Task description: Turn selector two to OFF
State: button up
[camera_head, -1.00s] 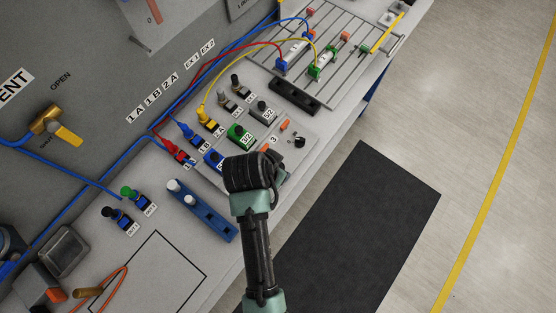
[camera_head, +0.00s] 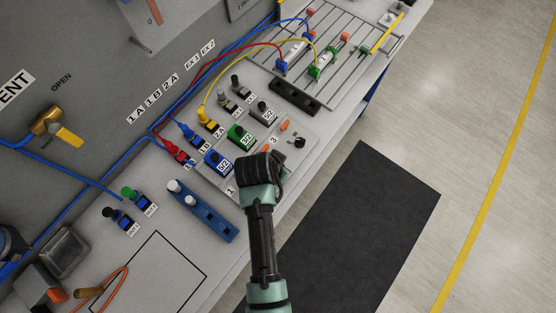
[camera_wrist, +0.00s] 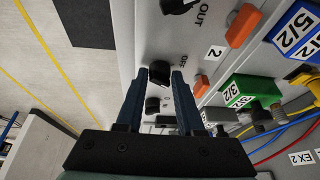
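Selector two is a black knob (camera_wrist: 160,71) on the light panel in the wrist view, beside a label reading OFF (camera_wrist: 181,58) and a number 2 label (camera_wrist: 214,52). My gripper (camera_wrist: 159,75) is open, with its two dark blue fingers on either side of this knob near its level. I cannot tell whether the fingertips touch it, and its pointing direction is unclear. In the head view my wrist (camera_head: 262,172) covers this knob and the fingers.
Another black knob (camera_wrist: 152,104) lies below and a larger one (camera_wrist: 178,5) above, near OUT. A blue holder (camera_head: 202,211) is at the left.

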grip_shut()
jog(key=shift+s+d+n, duration=0.1)
jog(key=shift+n, duration=0.2)
jog(key=shift+d+r+n+y+p, duration=0.1)
jog(key=shift+n+y+p, duration=0.4)
jog(key=shift+n+p, duration=0.4)
jog(key=n+y, duration=0.1)
jog(key=n, duration=0.1)
jog(key=shift+d+n+p, duration=0.15)
jog(key=shift+n+p, duration=0.25)
jog(key=n+y, duration=0.1)
jog(key=n, duration=0.2)
jog(key=shift+d, duration=0.1)
jog(key=shift+d+n+y, duration=0.1)
jog(key=shift+n+y, duration=0.6)
jog(key=shift+n, duration=1.1)
jog(key=shift+g, duration=0.3)
